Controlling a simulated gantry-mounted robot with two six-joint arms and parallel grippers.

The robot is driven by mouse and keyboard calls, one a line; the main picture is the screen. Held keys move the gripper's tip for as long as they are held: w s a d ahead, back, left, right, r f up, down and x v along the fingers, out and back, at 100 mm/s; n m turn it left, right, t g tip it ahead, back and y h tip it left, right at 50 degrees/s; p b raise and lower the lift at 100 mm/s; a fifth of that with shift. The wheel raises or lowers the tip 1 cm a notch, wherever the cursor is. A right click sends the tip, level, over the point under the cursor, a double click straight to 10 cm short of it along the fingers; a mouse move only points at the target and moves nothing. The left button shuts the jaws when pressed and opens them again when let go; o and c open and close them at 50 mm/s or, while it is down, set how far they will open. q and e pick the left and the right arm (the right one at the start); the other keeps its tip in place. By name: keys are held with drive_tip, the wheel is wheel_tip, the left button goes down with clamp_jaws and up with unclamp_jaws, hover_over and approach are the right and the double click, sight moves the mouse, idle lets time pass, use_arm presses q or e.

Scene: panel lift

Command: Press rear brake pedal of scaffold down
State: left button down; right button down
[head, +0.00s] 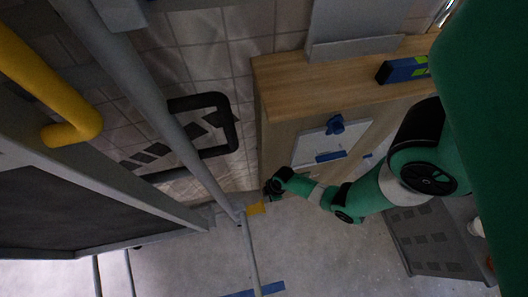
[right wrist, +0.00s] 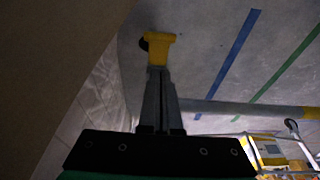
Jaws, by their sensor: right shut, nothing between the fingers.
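The scaffold's grey frame (head: 165,105) stands at the left of the head view, with long tubes running down to the floor. A small yellow brake pedal (head: 256,208) sits low at its foot, beside the wooden cabinet. In the right wrist view the yellow pedal (right wrist: 158,48) has a dark wheel partly hidden behind it. My right gripper (head: 272,188) reaches down close to the pedal, shut and empty. In the right wrist view its fingertips (right wrist: 158,72) overlap the pedal's lower edge; I cannot tell whether they touch. My left gripper is not in view.
A wooden cabinet (head: 285,95) stands close beside my right gripper, with a white panel (head: 322,142) with blue parts on its front. A grey step (head: 430,240) is at the lower right. The floor has blue tape (right wrist: 240,50) and green tape (right wrist: 288,68).

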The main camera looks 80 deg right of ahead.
sight(262, 207)
drive_tip(key=b+x, duration=0.3)
drive_tip(key=x, duration=0.1)
drive_tip(key=b+x, duration=0.3)
drive_tip(key=x, duration=0.1)
drive_tip(key=b+x, duration=0.3)
drive_tip(key=x, duration=0.1)
drive_tip(key=shift+s+d+f, duration=0.15)
drive_tip(key=shift+s+f, duration=0.05)
drive_tip(key=shift+s, duration=0.2)
drive_tip(key=shift+s+f+b, duration=0.15)
drive_tip(key=shift+f+b, duration=0.2)
drive_tip(key=shift+f, duration=0.1)
